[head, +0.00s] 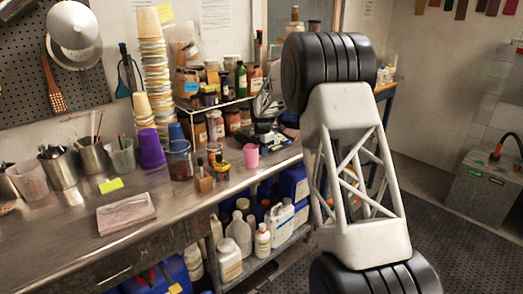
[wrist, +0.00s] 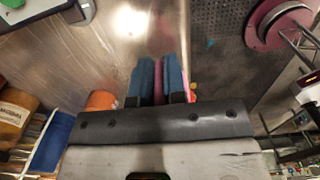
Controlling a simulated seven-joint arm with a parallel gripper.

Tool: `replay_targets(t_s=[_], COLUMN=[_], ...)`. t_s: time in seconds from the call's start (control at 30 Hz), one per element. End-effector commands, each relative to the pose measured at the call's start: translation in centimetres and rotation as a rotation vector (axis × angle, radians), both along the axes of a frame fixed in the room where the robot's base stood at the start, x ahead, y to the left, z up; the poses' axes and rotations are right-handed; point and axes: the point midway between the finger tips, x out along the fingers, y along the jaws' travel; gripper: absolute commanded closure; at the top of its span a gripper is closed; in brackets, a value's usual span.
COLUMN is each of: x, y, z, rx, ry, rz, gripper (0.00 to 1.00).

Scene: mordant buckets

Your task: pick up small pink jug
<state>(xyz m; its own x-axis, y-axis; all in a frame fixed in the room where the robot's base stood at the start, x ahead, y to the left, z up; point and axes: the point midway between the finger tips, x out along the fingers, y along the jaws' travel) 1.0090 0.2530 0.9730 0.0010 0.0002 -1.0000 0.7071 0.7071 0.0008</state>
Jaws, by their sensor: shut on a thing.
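The small pink jug (head: 251,155) shows in the head view near the right front edge of the metal bench, just below a dark shape that seems to be part of my gripper. In the wrist view, my gripper (wrist: 158,82) has two blue fingers close together, with a narrow pink strip of the jug (wrist: 158,88) between them. The fingers are shut on the jug. Most of the jug is hidden by the fingers and the gripper body in the wrist view. I cannot tell whether it touches the bench.
Bottles and jars crowd the rack (head: 214,103) behind. The front of the metal bench (head: 190,205) has bare room. White containers (head: 230,260) stand on the shelf below.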

Motion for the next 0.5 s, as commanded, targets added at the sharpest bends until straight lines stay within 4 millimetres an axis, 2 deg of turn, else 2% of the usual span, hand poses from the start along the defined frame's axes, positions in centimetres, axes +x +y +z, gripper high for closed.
replay_targets(t_s=[0.5], x=[-3.0], y=[-0.8], z=[0.3], rx=[0.0], ry=[0.0], rz=[0.0], gripper=[1.0])
